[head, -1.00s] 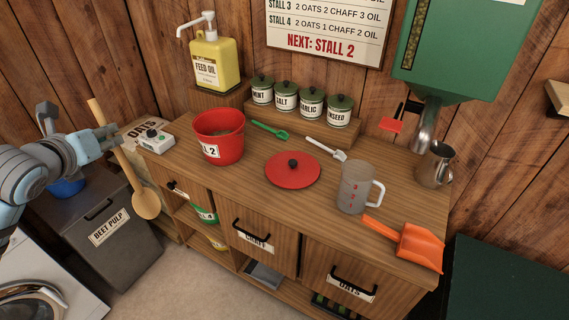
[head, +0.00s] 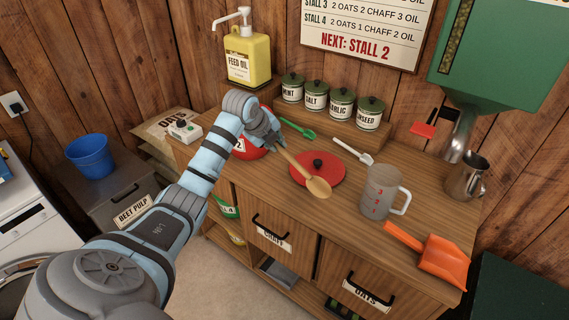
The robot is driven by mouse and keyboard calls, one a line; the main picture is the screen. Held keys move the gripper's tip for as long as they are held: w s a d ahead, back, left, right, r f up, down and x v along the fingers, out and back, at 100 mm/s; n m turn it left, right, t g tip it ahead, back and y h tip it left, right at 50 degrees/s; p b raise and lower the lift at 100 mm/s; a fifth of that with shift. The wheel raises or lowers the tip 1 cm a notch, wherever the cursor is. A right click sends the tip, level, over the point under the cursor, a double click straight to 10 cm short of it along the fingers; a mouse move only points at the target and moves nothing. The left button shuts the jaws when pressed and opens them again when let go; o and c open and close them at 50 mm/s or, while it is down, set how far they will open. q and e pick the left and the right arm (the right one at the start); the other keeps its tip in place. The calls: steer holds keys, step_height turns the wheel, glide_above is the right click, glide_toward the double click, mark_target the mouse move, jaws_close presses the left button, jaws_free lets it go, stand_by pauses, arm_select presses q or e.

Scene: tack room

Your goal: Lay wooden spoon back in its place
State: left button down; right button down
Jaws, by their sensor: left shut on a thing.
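My left gripper (head: 278,146) is shut on the handle of the wooden spoon (head: 318,188). The spoon slants down to the right, its bowl in front of the red lid (head: 325,170). I cannot tell whether the bowl touches the lid or hangs above it. The red bucket (head: 250,153) is behind my left gripper and mostly hidden by it. My right gripper is not in view.
Green and white small scoops lie behind the lid. Several jars and a yellow feed oil bottle (head: 246,62) stand at the back.

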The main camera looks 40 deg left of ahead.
arm_select(q)
steer(key=f+n+b, duration=0.1)
steer(key=f+b, duration=0.2)
steer(key=f, duration=0.2)
steer(key=d+f+h+b, duration=0.1)
steer(key=f+b, duration=0.3)
steer(key=f, duration=0.1)
steer(key=d+f+n+b, duration=0.1)
steer(key=f+b, duration=0.3)
steer(key=f, duration=0.2)
steer(key=shift+w+d+n, duration=0.1)
steer(key=shift+n, duration=0.2)
steer(key=shift+f+b, duration=0.35)
steer(key=shift+f, duration=0.4)
steer(key=c, duration=1.5)
jaws_free()
